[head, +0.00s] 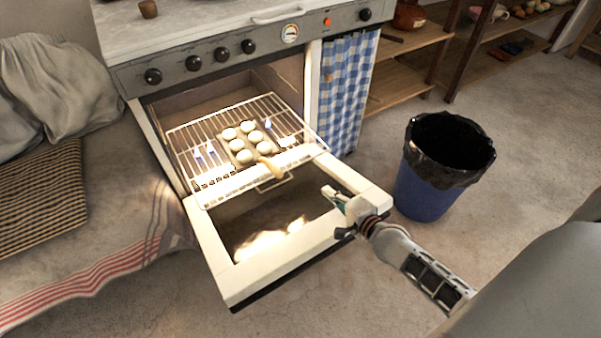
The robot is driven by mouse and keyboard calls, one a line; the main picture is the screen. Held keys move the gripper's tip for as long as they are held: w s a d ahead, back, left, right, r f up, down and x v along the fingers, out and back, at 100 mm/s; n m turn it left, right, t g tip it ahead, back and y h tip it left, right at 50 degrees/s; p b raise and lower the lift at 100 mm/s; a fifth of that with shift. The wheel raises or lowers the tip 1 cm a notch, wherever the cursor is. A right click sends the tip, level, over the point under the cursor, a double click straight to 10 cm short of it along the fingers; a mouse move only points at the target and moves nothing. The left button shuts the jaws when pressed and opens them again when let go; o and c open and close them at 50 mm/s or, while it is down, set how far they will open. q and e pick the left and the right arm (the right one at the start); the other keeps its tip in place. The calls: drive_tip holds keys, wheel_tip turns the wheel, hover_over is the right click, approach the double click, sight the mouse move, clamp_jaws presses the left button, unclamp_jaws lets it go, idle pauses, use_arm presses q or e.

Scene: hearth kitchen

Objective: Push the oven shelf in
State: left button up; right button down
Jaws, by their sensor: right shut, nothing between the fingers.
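The oven shelf (182,141), a wire rack, sits in the open oven with its front part sticking out over the lowered oven door (213,249). A small tray (240,143) with several pale round buns (245,126) lies on the shelf. A tan handle-like piece (270,167) shows at the tray's front edge. My right gripper (329,193) is shut and empty. In the picture it overlaps the right part of the door, below and right of the shelf's front, apart from the shelf. My left gripper is not in view.
A blue bin (425,196) with a black liner stands right of the door. A checked curtain (345,90) hangs beside the oven. A cloth-covered surface with a striped edge (90,265) is at left.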

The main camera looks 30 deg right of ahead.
drive_tip(key=shift+w+d+f, duration=0.1)
drive_tip(key=shift+w+f, duration=0.05)
drive_tip(key=shift+w, duration=0.2)
drive_tip(key=x, duration=0.1)
drive_tip(key=b+x, duration=0.1)
drive_tip(key=x, duration=0.1)
drive_tip(key=b+x, duration=0.1)
drive_tip(key=x, duration=0.1)
drive_tip(key=shift+s+f, duration=0.1)
drive_tip(key=shift+f, duration=0.2)
drive_tip(key=x, duration=0.2)
drive_tip(key=b+x, duration=0.1)
drive_tip(key=x, duration=0.1)
drive_tip(key=r+b+x, duration=0.1)
drive_tip(key=x, duration=0.2)
drive_tip(key=shift+w+r, duration=0.1)
drive_tip(key=shift+w, duration=0.2)
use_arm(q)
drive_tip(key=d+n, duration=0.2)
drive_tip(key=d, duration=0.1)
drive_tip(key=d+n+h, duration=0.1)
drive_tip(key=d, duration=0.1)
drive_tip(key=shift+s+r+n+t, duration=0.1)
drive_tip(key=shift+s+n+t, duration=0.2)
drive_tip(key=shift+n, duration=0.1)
use_arm(e)
drive_tip(key=shift+w+r, duration=0.2)
drive_tip(key=shift+w, duration=0.45)
